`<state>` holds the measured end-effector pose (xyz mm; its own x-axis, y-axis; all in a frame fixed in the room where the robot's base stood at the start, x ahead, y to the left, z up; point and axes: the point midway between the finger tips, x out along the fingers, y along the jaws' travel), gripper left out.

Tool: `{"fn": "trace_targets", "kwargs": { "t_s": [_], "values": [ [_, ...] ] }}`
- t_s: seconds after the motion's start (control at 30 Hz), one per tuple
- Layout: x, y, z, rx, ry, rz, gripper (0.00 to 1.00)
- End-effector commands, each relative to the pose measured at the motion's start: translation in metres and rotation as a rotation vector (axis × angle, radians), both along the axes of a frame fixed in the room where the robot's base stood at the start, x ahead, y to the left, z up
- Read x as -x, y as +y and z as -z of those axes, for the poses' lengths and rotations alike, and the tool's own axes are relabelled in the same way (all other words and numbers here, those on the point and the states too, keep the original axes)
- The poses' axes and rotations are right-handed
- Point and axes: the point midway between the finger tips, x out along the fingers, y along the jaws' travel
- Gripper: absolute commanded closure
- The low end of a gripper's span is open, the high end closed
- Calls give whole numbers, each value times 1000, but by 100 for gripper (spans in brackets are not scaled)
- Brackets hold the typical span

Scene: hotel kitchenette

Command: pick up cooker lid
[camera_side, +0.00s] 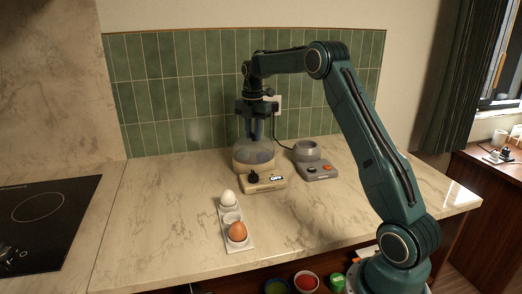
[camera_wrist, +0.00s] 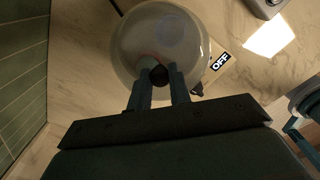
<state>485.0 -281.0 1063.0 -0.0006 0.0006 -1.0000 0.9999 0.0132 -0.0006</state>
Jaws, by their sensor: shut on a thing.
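The cooker lid (camera_side: 254,154) is a clear dome over the beige egg cooker (camera_side: 264,184), which has a black dial and an OFF label. In the wrist view the lid (camera_wrist: 185,35) is a round see-through disc with a dark knob (camera_wrist: 159,75). My gripper (camera_side: 256,137) points straight down from above, shut on the lid's knob; its fingers (camera_wrist: 160,80) sit on either side of the knob. I cannot tell whether the lid touches the cooker's rim. What is inside the cooker is not clear.
A white tray (camera_side: 243,243) in front holds a white egg (camera_side: 228,199) and a brown egg (camera_side: 237,232). A grey appliance (camera_side: 318,172) with buttons stands close right of the cooker. A green tiled wall (camera_side: 180,95) is behind; a black hob (camera_side: 45,220) lies left.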

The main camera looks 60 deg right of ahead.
Motion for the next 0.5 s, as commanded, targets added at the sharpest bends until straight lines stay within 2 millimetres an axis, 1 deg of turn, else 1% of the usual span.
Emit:
{"fn": "trace_targets", "kwargs": {
  "t_s": [0.17,0.5],
  "values": [
    [-1,0,-16,2,-4,0,100],
    [-1,0,-65,2,-3,0,100]
  ]
}}
